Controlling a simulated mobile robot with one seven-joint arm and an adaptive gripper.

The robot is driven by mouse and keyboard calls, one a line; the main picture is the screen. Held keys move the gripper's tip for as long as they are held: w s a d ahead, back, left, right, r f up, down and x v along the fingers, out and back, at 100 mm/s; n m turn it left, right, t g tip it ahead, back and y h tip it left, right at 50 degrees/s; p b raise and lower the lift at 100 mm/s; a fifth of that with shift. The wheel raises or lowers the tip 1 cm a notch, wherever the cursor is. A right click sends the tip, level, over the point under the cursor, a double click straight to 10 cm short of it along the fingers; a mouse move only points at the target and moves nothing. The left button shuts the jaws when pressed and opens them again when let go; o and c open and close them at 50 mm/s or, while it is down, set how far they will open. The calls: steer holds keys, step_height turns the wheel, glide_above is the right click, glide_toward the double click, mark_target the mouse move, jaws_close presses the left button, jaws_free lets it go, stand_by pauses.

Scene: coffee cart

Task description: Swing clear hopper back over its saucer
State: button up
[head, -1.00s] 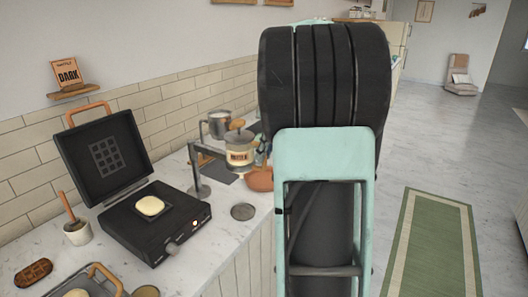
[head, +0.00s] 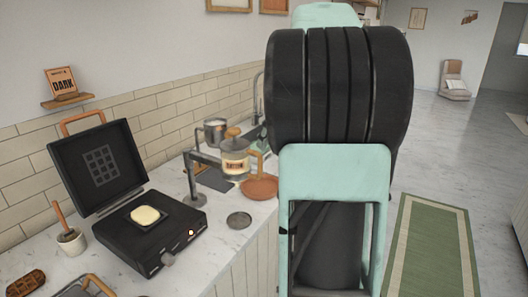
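The clear hopper (head: 235,163) has a wooden knob on its lid and a cream label. It hangs from a grey swing arm on a post (head: 194,184) on the counter. A small dark and mint shape (head: 262,147) beside the hopper may be part of my gripper. My arm hides the rest, so its fingers cannot be made out.
A black waffle press (head: 150,228) stands open at the left with a pale piece on its plate. A metal pitcher (head: 214,131) stands behind the hopper. A small cup (head: 71,240) with a wooden-handled tool is at the far left. Bare counter surrounds the grey disc.

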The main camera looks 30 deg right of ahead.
steer(key=v, duration=0.4)
steer(key=shift+a, duration=0.1)
stand_by(0.4)
